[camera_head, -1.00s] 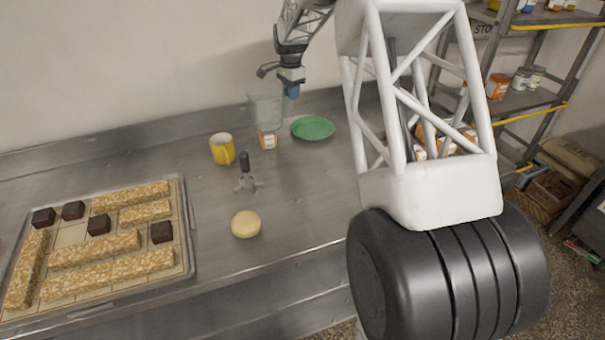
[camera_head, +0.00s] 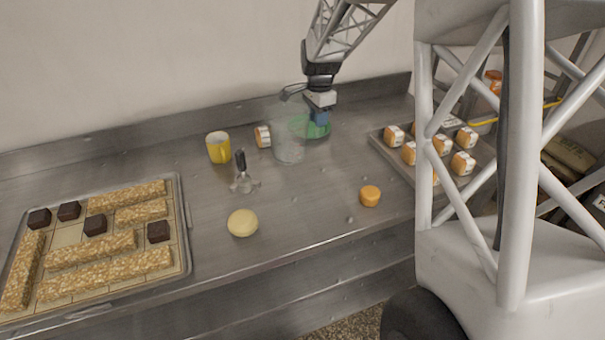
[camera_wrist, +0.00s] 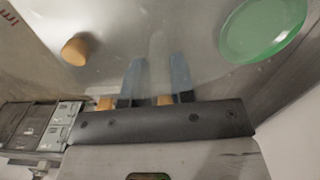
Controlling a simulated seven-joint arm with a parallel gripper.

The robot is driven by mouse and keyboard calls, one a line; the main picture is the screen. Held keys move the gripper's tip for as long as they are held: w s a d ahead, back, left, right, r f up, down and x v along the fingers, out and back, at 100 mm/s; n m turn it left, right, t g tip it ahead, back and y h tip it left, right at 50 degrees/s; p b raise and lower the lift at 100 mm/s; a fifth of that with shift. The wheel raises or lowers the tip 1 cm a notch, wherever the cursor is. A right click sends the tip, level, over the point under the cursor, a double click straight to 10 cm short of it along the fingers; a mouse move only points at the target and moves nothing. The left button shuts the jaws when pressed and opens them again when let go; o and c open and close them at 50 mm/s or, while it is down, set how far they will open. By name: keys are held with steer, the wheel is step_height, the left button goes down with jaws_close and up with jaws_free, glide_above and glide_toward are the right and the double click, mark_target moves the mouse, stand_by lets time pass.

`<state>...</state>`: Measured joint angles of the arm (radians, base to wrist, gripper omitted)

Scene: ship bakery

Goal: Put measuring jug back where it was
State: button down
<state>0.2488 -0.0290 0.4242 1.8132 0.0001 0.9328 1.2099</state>
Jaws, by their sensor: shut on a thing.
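The clear measuring jug (camera_head: 289,148) is upright over the back middle of the counter, left of and in front of the green plate (camera_head: 322,131). I cannot tell whether its base touches the counter. My gripper (camera_head: 318,116) reaches down from behind and is shut on the jug's right side. In the wrist view, its two blue fingers (camera_wrist: 155,80) show close together, with the jug too see-through to outline clearly. The green plate also shows at upper right there (camera_wrist: 262,28).
A pale round (camera_head: 242,223) and an orange piece (camera_head: 370,196) lie nearer the front. Trays flank the counter: bars left (camera_head: 184,215), cakes right (camera_head: 391,163).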

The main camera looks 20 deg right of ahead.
steer(key=s+f+m, duration=0.1)
steer(key=s+f, duration=0.1)
steer(key=s, duration=1.5)
steer(key=shift+s+a+f, duration=0.15)
steer(key=shift+a+f, duration=0.2)
steer(key=shift+a, duration=0.05)
steer(key=w+d, duration=0.2)
steer(key=w, duration=0.5)
steer(key=w+d+f, duration=0.1)
steer(key=w+d, duration=0.1)
steer(key=w, duration=0.6)
steer(key=shift+w+d+f, duration=0.2)
steer(key=shift+d+f, duration=0.05)
steer(key=shift+d, duration=0.15)
steer(key=shift+f, duration=1.9)
steer(key=c, duration=1)
jaws_free()
steer(key=shift+o, duration=0.2)
